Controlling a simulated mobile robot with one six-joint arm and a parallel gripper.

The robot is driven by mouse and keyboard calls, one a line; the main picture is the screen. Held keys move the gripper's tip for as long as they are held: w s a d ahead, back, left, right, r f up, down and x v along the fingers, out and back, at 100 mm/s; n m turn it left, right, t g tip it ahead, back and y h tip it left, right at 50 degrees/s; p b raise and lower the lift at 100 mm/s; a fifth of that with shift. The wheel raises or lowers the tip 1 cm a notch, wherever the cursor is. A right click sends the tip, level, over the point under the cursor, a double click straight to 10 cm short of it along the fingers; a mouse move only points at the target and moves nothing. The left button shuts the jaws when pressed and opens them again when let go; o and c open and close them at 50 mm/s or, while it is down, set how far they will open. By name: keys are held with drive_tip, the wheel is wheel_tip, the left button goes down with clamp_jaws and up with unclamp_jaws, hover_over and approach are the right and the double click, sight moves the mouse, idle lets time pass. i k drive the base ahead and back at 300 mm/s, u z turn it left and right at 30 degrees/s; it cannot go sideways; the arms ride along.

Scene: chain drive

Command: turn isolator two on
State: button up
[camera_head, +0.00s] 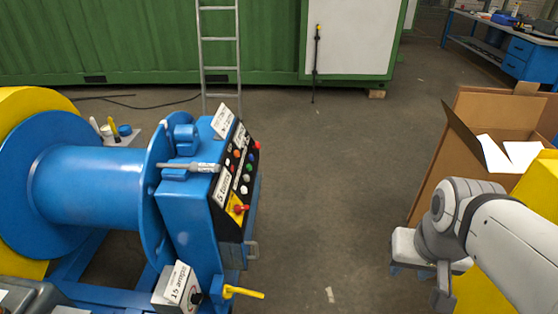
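A blue drum machine (190,215) stands at the left with a black control panel (236,175) on its slanted face. The panel carries several coloured buttons and white labels too small to read. A red rotary handle (241,209) sits on a yellow plate low on the panel. A small grey box (178,288) with a white label and a dark knob is at the machine's lower front, beside a yellow lever (243,292). I cannot tell which of these is isolator two. My gripper (443,291) is at the lower right, well apart from the machine; its finger opening is not clear.
An open cardboard box (475,130) with white sheets stands at the right, behind my arm. A ladder (220,70) leans at the green container (100,40) behind. A blue workbench (500,45) is at the far right. The floor between machine and arm is clear.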

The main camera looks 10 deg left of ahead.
sight(238, 208)
drive_tip(key=z, duration=0.1)
drive_tip(key=k, duration=1.25)
drive_tip(key=u, duration=0.4)
drive_tip(key=i, duration=1)
drive_tip(key=u, duration=0.05)
